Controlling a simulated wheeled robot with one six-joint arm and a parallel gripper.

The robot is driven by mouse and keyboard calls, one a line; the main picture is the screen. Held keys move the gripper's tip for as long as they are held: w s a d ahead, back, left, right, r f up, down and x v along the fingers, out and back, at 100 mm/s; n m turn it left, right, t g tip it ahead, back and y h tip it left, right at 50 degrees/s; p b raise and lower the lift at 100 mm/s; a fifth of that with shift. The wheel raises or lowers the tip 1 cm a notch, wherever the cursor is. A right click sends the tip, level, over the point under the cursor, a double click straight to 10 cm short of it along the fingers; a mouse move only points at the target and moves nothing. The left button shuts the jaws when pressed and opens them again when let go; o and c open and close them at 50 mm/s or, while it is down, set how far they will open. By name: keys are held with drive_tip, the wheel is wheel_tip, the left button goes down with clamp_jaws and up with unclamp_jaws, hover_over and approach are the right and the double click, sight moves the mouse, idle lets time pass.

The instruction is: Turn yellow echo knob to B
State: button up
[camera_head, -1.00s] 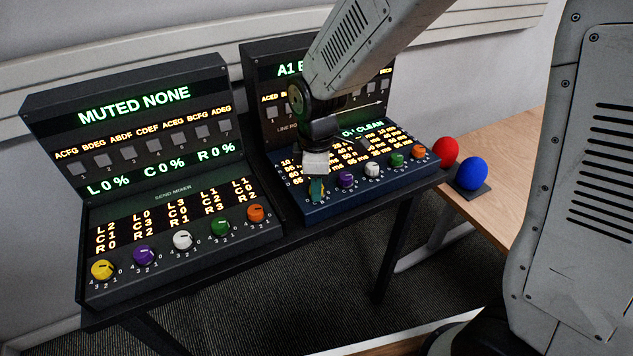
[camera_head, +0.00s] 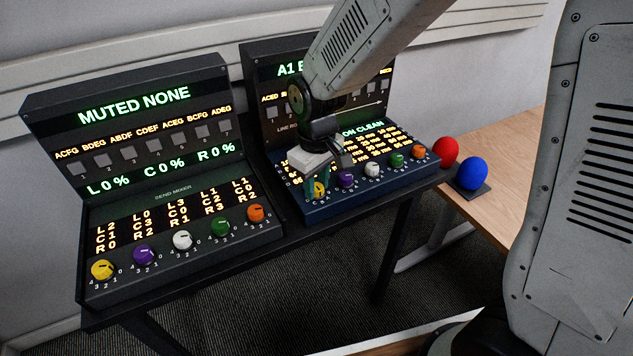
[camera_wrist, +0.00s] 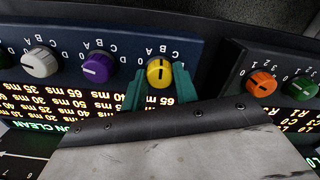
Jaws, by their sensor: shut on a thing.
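The yellow echo knob (camera_wrist: 159,73) sits at the end of the blue console's knob row, by the letters C, B and A. My gripper (camera_wrist: 160,88) has its green fingers on either side of this knob, shut on it. The knob's dark mark runs roughly up and down in the wrist view, toward the B. In the head view the yellow knob (camera_head: 319,190) shows partly between the fingers of my gripper (camera_head: 318,186). My wrist hides part of the console's display.
A purple knob (camera_wrist: 97,69) and a white knob (camera_wrist: 40,62) stand beside it. The mixer console (camera_head: 180,288) with another yellow knob (camera_head: 102,269) is at left. Red (camera_head: 445,149) and blue (camera_head: 472,173) balls are at right.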

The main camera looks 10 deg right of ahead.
sight(317, 186)
drive_tip(key=shift+w, duration=0.1)
idle(0.4)
drive_tip(key=o, duration=1)
drive_tip(key=shift+c, duration=0.2)
wheel_tip(317, 186, up, 8)
drive_tip(key=shift+f, duration=0.1)
